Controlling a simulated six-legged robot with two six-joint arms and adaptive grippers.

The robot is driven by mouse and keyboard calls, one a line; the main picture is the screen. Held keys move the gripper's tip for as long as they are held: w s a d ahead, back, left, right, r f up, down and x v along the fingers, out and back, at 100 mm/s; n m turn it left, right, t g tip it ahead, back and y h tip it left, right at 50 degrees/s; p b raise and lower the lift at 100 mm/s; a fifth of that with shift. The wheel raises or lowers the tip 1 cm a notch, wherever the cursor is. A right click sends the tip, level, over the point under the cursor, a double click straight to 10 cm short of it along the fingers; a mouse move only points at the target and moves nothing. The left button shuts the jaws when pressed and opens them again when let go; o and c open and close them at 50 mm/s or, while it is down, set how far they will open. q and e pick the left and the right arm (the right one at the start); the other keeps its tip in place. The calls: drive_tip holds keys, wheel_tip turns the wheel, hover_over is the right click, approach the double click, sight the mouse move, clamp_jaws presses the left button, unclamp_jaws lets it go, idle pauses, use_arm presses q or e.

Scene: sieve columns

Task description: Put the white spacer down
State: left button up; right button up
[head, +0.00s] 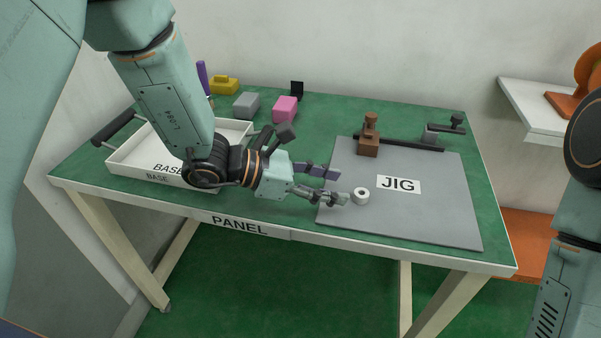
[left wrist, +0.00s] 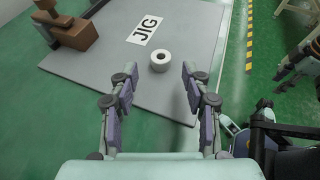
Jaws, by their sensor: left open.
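The white spacer (head: 361,196) is a short ring with a dark hole. It sits on the grey jig plate (head: 445,215), left of the JIG label (head: 398,184). In the left wrist view the spacer (left wrist: 160,60) lies on the plate beyond my fingertips. My left gripper (head: 332,185) is open and empty, its fingertips just left of the spacer and apart from it. Both fingers of the left gripper also show in the left wrist view (left wrist: 158,82), with nothing between them. My right gripper is out of view; only part of my right arm shows at the right edge.
A brown clamp block (head: 368,145) stands on the plate's back edge beside a dark bar. A white BASE tray (head: 125,165) is at the table's left. Pink (head: 285,108), grey (head: 246,105) and yellow (head: 224,86) blocks stand at the back. The plate's front right is clear.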

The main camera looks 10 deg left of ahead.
use_arm(q)
drive_tip(key=shift+p+v, duration=0.8)
drive_tip(key=shift+v, duration=2.35)
